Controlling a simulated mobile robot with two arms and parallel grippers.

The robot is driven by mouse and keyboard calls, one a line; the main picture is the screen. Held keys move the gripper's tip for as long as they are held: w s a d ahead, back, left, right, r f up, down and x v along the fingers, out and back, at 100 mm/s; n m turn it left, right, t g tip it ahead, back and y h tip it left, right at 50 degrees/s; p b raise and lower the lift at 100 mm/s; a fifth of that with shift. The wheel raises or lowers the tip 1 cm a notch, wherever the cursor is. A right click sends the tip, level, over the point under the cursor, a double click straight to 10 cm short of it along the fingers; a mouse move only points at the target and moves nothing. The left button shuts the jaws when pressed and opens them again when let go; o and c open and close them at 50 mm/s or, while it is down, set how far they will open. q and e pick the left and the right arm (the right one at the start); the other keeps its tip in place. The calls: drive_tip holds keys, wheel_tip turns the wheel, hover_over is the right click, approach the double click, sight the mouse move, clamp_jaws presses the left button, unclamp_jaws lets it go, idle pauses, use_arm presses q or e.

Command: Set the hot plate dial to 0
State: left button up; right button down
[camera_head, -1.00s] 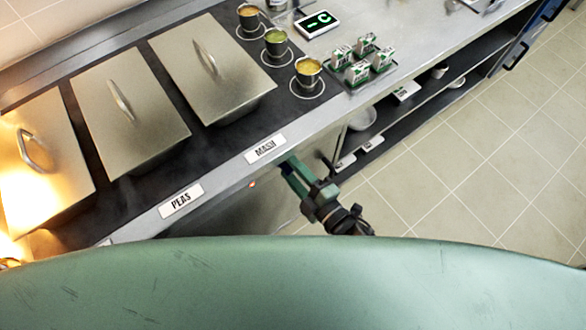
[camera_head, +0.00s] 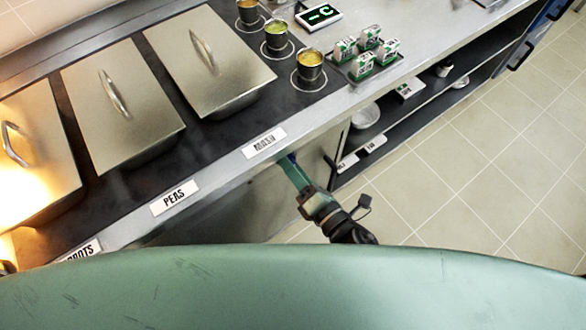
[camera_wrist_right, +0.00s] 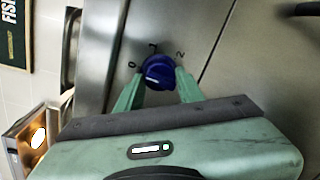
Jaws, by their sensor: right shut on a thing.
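The hot plate dial (camera_wrist_right: 158,72) is a round blue knob on the steel front panel, seen in the right wrist view. The marks 0, 1 and 2 are printed around it, with 0 at the left and 2 at the right. A pale line on the knob is visible, but which mark it points to I cannot tell. My right gripper (camera_wrist_right: 157,88) has its two green fingers on either side of the knob, shut on it. In the head view my right gripper (camera_head: 294,172) reaches under the counter edge below the MASH label, where the dial is mostly hidden. My left gripper is not in view.
Several lidded steel pans (camera_head: 122,105) stand on the dark counter top. Small metal cups (camera_head: 309,68) of food and a tray of small cartons (camera_head: 366,62) stand to their right. A lower shelf (camera_head: 400,125) holds dishes. The tiled floor at right is clear.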

drive_tip(key=shift+n+b, duration=0.3)
drive_tip(key=shift+n, duration=0.3)
drive_tip(key=c, duration=0.9)
unclamp_jaws()
drive_tip(key=b+v, duration=0.1)
drive_tip(key=v, duration=0.7)
drive_tip(key=shift+f, duration=0.1)
